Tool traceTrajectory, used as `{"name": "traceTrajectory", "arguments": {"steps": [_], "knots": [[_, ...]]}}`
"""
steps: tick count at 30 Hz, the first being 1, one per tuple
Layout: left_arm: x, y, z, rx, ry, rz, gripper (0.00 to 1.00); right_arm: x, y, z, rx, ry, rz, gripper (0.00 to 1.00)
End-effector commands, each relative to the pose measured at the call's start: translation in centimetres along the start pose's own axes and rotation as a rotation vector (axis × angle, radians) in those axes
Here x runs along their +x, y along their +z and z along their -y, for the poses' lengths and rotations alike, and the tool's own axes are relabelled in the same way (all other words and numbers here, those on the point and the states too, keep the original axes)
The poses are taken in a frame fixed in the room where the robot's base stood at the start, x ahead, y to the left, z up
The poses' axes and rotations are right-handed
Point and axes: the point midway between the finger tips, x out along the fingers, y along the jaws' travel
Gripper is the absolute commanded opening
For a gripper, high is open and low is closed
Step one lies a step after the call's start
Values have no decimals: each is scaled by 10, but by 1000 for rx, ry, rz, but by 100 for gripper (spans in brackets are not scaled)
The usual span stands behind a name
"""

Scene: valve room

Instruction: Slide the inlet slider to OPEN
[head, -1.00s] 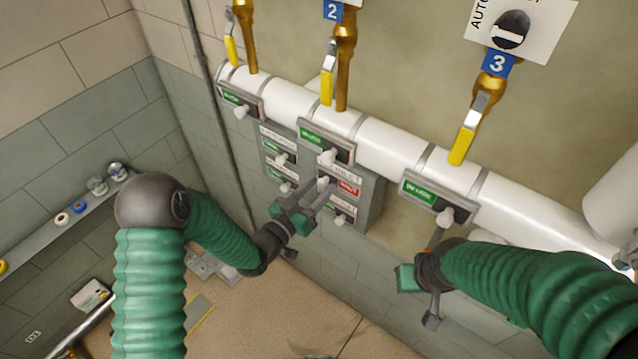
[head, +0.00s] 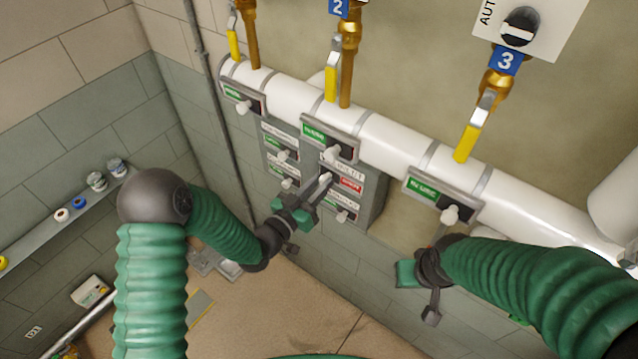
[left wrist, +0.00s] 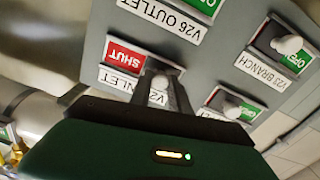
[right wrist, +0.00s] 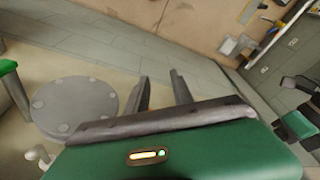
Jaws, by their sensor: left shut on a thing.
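The inlet slider is on the grey panel (head: 371,205), below the pipe. Its red SHUT label shows in the head view (head: 350,184) and in the left wrist view (left wrist: 125,57). Its pale knob (left wrist: 159,84) sits at the end of the slot away from that label. My left gripper (head: 324,181) is shut on this knob, one finger on each side in the left wrist view (left wrist: 159,88). The fingers partly cover the INLET name plate (left wrist: 120,82). My right gripper (right wrist: 162,88) is open and empty, below the pipe at right.
Yellow-handled valves (head: 467,143) stand above the white pipe (head: 392,147). A shelf (head: 40,235) runs along the left wall.

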Motion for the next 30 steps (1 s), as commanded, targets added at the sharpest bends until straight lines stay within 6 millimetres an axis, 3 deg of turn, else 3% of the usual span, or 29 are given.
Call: {"name": "traceTrajectory", "arguments": {"steps": [26,30], "knots": [[0,-2,2,2,-5,-4,0,0,0,0,0,0,0,29],[0,3,-9,1,-2,-5,0,7,2,0,0,0,0,29]]}}
